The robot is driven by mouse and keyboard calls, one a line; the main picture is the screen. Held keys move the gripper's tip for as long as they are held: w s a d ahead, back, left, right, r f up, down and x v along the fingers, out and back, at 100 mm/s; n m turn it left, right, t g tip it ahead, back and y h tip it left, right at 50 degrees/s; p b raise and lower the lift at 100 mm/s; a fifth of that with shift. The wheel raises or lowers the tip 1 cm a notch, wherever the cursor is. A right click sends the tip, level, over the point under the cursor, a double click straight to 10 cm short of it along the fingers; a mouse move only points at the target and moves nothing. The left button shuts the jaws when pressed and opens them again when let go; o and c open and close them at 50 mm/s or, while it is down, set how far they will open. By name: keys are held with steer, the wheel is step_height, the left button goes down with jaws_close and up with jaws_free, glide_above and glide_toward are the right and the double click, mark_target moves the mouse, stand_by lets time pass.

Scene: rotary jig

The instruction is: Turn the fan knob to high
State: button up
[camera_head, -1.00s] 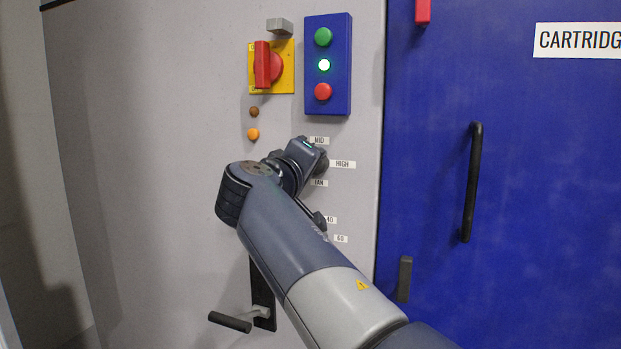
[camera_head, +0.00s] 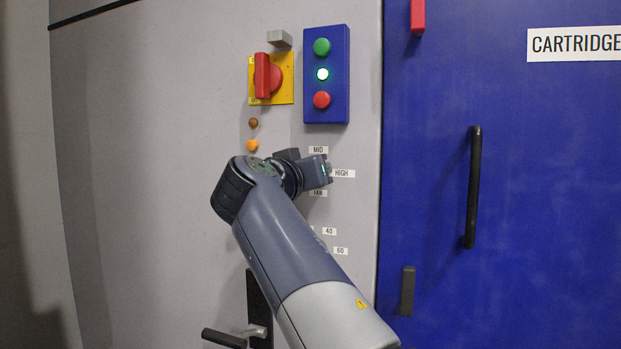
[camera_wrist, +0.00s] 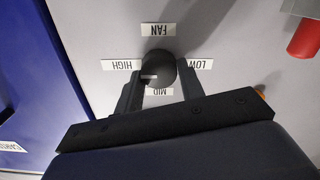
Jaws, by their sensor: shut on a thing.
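The fan knob (camera_wrist: 160,67) is dark and round in the wrist view. A short white mark on it runs toward the left, the side of the HIGH label (camera_wrist: 122,65). The FAN label (camera_wrist: 158,30) is above it, LOW (camera_wrist: 198,64) is right, and MID (camera_wrist: 159,91) is below; these labels appear upside down. My gripper (camera_wrist: 159,76) has one finger on each side of the knob and is shut on it. In the head view my gripper (camera_head: 325,172) is at the panel beside the HIGH label (camera_head: 343,173), and it hides the knob.
Above are a red rotary switch (camera_head: 268,76) on a yellow plate and a blue button box (camera_head: 327,110) with its middle light lit. A blue door (camera_head: 430,200) with a black handle (camera_head: 473,188) is at right. A lever (camera_head: 224,338) sits low left.

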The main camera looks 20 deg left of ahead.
steer(key=shift+f+m, duration=0.1)
steer(key=shift+m, duration=0.2)
steer(key=o, duration=1)
steer(key=s, duration=1)
steer(key=shift+s+a, duration=0.4)
steer(key=shift+w, duration=0.1)
steer(key=w, duration=1)
steer(key=shift+w+d, duration=0.3)
steer(key=shift+d, duration=0.1)
